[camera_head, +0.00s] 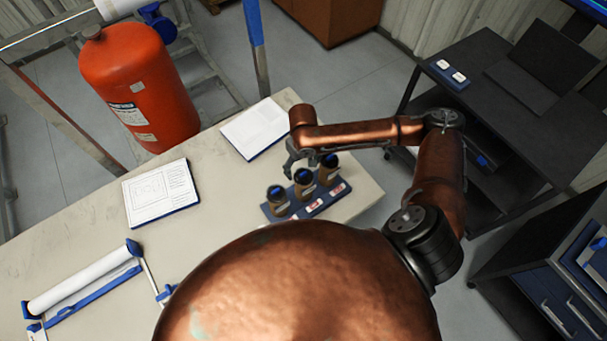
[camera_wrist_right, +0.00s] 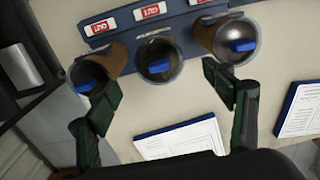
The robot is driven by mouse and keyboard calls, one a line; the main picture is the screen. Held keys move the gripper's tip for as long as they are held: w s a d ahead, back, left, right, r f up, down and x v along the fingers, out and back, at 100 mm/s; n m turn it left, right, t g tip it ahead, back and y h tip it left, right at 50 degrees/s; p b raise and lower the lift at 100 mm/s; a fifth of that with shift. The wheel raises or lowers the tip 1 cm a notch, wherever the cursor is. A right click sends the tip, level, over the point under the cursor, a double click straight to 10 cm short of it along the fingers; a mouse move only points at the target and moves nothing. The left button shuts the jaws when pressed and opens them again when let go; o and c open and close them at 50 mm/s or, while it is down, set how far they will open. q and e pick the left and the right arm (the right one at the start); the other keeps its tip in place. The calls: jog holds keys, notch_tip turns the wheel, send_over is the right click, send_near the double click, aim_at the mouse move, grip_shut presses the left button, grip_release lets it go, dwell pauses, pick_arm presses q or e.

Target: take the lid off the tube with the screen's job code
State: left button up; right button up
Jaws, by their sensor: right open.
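Three brown tubes with dark lids bearing blue grips stand in a row in a blue rack (camera_head: 325,203): the left tube (camera_head: 279,207), the middle tube (camera_head: 304,188) and the right tube (camera_head: 328,175). Red-and-white labels sit on the rack's front; their codes are too small to read. My right gripper (camera_head: 300,160) is open and empty, just above and behind the row. In the right wrist view its fingers spread to either side of the middle tube's lid (camera_wrist_right: 159,68), with no clear contact. My left gripper is out of view.
A screen (camera_head: 592,6) is cut off at the top right corner, unreadable. A notepad (camera_head: 256,128) and a drawing sheet (camera_head: 160,194) lie on the pale table. A paper roll holder (camera_head: 85,280) is at the lower left. A red tank (camera_head: 140,85) stands beyond the table.

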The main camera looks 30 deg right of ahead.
aim_at(304, 174)
notch_tip(304, 174, down, 3)
jog(key=shift+r, duration=0.1)
jog(key=shift+s+f, duration=0.1)
jog(key=shift+f, duration=0.7)
jog(key=shift+c, duration=0.2)
jog(key=c, duration=1.4)
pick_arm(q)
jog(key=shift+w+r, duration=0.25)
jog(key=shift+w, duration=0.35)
pick_arm(e)
jog(key=shift+s+f, duration=0.1)
jog(key=shift+s, duration=0.05)
jog(key=c, duration=0.5)
